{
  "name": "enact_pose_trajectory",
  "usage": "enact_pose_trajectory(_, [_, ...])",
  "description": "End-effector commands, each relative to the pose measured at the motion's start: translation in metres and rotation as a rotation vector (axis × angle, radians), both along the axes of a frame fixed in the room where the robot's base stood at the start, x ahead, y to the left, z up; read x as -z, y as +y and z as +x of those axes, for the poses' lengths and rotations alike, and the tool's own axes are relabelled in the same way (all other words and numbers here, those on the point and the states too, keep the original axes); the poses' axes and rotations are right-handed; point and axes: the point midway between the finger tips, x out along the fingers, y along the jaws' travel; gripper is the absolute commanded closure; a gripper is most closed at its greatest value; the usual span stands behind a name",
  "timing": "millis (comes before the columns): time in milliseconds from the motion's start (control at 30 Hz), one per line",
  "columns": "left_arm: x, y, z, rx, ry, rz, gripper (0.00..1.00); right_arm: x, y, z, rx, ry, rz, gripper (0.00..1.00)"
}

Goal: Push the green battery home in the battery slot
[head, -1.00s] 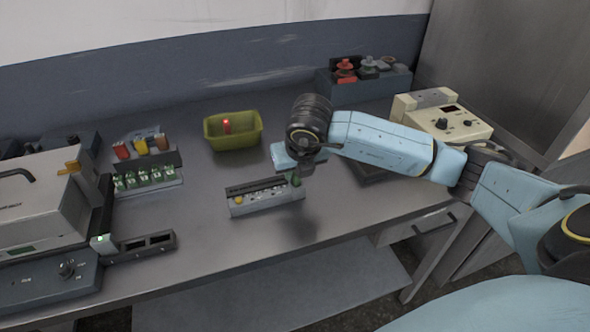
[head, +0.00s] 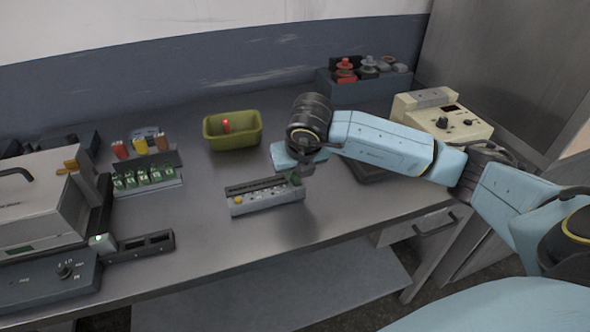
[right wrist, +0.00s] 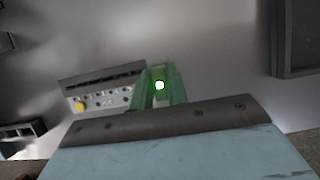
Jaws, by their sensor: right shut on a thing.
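The battery slot is in a grey block (head: 264,197) with a dark groove along its back, near the middle of the bench. In the right wrist view the block (right wrist: 98,95) shows a yellow round part. My right gripper (head: 298,177) is shut on the green battery (head: 296,179), at the block's right end. In the right wrist view the green battery (right wrist: 160,73) shows beyond the wrist edge, with a bright white spot on it. Its lower end is hidden, so I cannot tell how deep it sits. My left gripper is out of view.
A green bin (head: 232,131) with a red item stands behind the block. A rack of several green cells (head: 146,178) and a grey machine (head: 45,205) stand to the left. A beige meter (head: 442,118) stands at the right.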

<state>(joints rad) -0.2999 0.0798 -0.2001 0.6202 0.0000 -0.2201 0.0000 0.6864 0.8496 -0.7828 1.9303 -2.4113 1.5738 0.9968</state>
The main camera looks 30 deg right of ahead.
Motion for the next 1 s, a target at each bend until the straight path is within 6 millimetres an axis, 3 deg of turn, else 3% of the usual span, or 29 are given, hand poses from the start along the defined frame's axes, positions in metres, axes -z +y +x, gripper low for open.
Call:
enact_pose_trajectory(133, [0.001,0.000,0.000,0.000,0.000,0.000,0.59,0.002,0.000,-0.001,0.000,0.003,0.000,1.00])
enact_pose_trajectory(167, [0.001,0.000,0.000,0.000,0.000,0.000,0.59,0.002,0.000,-0.001,0.000,0.003,0.000,0.83])
enact_pose_trajectory(367, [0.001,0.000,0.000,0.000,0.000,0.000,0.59,0.003,0.000,-0.001,0.001,0.006,-0.002,0.59])
enact_pose_trajectory(733, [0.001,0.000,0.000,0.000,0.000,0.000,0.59,-0.001,0.000,-0.003,0.001,0.009,-0.003,0.59])
enact_pose_trajectory(1000, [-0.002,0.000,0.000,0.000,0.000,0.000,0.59,-0.048,0.005,-0.020,-0.002,-0.002,-0.001,0.59])
